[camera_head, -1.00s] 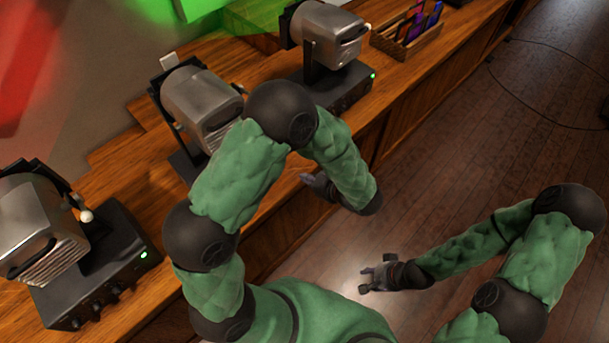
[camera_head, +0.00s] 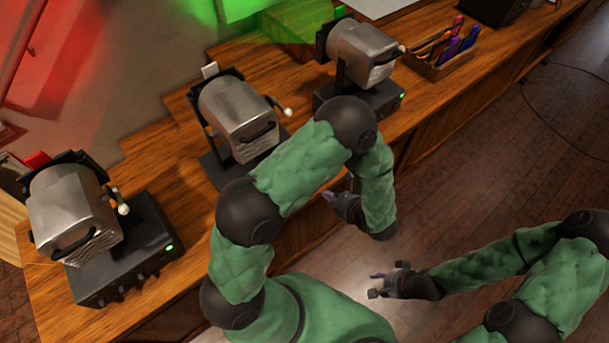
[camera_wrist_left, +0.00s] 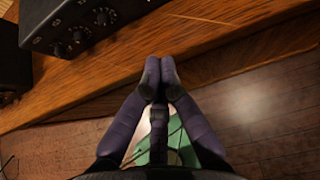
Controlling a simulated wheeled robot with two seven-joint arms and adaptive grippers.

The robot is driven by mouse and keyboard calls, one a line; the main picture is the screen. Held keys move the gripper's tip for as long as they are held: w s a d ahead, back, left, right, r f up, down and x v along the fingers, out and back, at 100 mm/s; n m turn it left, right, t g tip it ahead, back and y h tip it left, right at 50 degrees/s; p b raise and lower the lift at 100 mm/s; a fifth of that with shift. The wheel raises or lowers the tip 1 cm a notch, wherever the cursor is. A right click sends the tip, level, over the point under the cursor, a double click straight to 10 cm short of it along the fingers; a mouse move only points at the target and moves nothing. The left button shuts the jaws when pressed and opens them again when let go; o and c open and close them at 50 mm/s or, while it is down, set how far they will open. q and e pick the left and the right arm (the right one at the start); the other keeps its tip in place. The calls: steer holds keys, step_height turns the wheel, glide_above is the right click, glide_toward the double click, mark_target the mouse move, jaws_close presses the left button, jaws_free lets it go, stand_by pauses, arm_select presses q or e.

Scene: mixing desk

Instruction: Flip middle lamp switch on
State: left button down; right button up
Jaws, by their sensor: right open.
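The middle lamp (camera_head: 240,118) is a silver box-shaped head on a black bracket, on the wooden desk. My left arm hides most of its base, including any switch and indicator light. My left gripper (camera_head: 334,199) hangs at the desk's front edge, right of and nearer than this lamp. In the left wrist view its purple-grey fingers (camera_wrist_left: 159,75) meet at the tips, empty. A black base with several knobs (camera_wrist_left: 83,30) is at upper left there, apart from the fingers; I cannot tell whose it is. My right gripper (camera_head: 384,283) is open and empty over the floor.
The left lamp (camera_head: 70,212) and right lamp (camera_head: 362,55) flank the middle one, each with a green light on its base. A wooden box of markers (camera_head: 440,58) stands beyond the right lamp. The floor (camera_head: 475,190) in front is open, with a cable.

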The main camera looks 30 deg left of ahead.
arm_select(q)
steer(key=b+x, duration=0.1)
steer(key=x, duration=0.9)
steer(key=shift+a+f+b, duration=0.1)
steer(key=shift+f+b, duration=0.15)
steer(key=shift+b, duration=0.05)
steer(key=shift+w+a, duration=0.2)
steer(key=shift+a, duration=0.35)
steer(key=shift+w+a, duration=0.25)
steer(key=shift+a, duration=0.25)
steer(key=shift+w+a, duration=0.3)
steer(key=shift+a, duration=0.35)
steer(key=shift+w+a+f+b, duration=0.1)
steer(key=shift+a+f+b, duration=0.25)
steer(key=shift+b, duration=0.85)
steer(key=shift+r+y, duration=0.2)
steer(key=shift+y, duration=0.1)
steer(key=shift+r+p, duration=0.15)
steer(key=shift+p, duration=0.15)
